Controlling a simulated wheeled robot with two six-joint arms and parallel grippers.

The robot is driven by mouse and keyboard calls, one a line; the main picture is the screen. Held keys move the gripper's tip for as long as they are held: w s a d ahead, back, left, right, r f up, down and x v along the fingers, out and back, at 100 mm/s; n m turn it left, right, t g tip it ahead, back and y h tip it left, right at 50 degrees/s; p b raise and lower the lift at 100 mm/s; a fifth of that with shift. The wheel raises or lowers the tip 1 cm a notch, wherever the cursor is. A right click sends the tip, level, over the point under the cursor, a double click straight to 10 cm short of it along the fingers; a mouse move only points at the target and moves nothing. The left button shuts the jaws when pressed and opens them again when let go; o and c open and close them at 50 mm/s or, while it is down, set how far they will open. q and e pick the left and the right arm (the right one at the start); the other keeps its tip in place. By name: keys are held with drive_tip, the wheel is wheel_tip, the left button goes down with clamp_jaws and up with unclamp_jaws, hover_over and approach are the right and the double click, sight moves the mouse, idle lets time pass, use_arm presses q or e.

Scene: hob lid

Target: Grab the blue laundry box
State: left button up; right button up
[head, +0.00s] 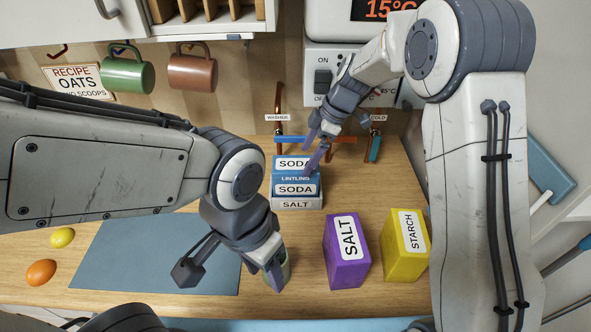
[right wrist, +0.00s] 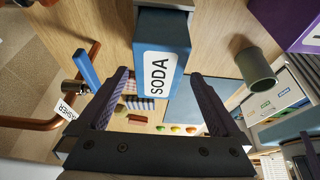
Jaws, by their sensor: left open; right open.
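The blue laundry box (head: 297,178) stands at the back middle of the wooden counter, labelled SODA on its top and front. A pale band marked SALT (head: 297,204) shows just below it; I cannot tell whether that is a separate box. My right gripper (head: 308,155) is open at the box's back right. In the right wrist view the blue box (right wrist: 163,62) shows between the two spread fingers (right wrist: 161,76), with no clear grip on it. My left gripper (head: 238,277) is open at the front middle, partly hiding a greenish cup (head: 287,266).
A purple SALT box (head: 346,252) and a yellow STARCH box (head: 404,246) stand front right of the blue box. Copper pipes with a blue lever (head: 289,139) are behind.

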sight(303, 164)
drive_tip(key=p+x, duration=0.1)
drive_tip(key=x, duration=0.3)
drive_tip(key=shift+f, duration=0.1)
drive_tip(key=shift+a+f, duration=0.1)
drive_tip(key=shift+f, duration=0.15)
drive_tip(key=p+x, duration=0.2)
drive_tip(key=x, duration=0.1)
drive_tip(key=shift+f, duration=0.4)
drive_tip(key=shift+a+f, duration=0.2)
drive_tip(key=shift+f, duration=0.25)
drive_tip(key=shift+w, duration=0.1)
drive_tip(key=c, duration=1.5)
